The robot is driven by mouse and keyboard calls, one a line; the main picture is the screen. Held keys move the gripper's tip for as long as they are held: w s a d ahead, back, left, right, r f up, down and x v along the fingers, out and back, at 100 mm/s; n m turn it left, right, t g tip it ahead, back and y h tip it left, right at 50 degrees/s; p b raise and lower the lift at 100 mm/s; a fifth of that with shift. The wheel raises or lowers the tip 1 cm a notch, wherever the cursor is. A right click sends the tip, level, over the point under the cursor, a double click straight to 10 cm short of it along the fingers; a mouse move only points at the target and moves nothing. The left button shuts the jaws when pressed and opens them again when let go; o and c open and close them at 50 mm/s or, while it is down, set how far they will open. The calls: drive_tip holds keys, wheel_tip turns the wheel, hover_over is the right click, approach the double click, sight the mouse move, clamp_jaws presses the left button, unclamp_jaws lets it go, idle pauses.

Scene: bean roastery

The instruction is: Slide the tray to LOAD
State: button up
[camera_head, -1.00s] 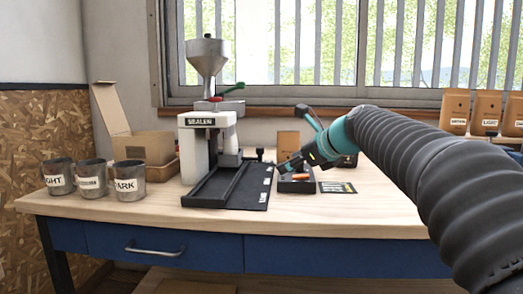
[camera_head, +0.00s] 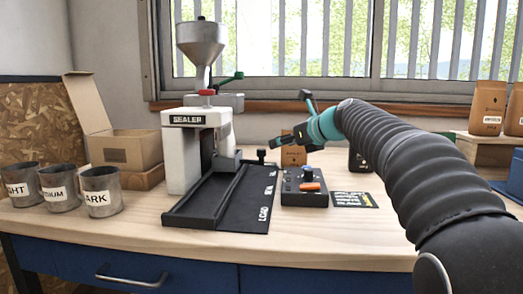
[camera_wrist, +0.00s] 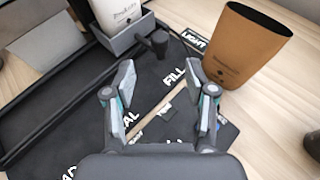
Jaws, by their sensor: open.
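The tray (camera_wrist: 122,45) is a grey holder with a white printed bag (camera_wrist: 120,14) in it and a black knob (camera_wrist: 158,42) on its side. It sits at the far end of the black rail track (camera_head: 215,205), by the FILL label (camera_wrist: 175,77). The LOAD label (camera_head: 264,213) is at the near end. In the head view the tray (camera_head: 225,161) shows partly under the sealer. My gripper (camera_wrist: 164,82) is open and empty, its fingers pointing toward the knob without visible contact. In the head view my gripper (camera_head: 280,146) is above and right of the track.
The sealer (camera_head: 188,150) stands left of the track. A control box (camera_head: 304,196) with an orange switch lies to the right. A brown pouch (camera_wrist: 247,45) stands close beyond my right finger. Several metal cups (camera_head: 100,192) and an open carton (camera_head: 125,150) are at left.

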sight(261, 150)
drive_tip(key=x, duration=1.1)
drive_tip(key=shift+f+p, duration=0.1)
drive_tip(key=shift+p, duration=0.2)
clamp_jaws()
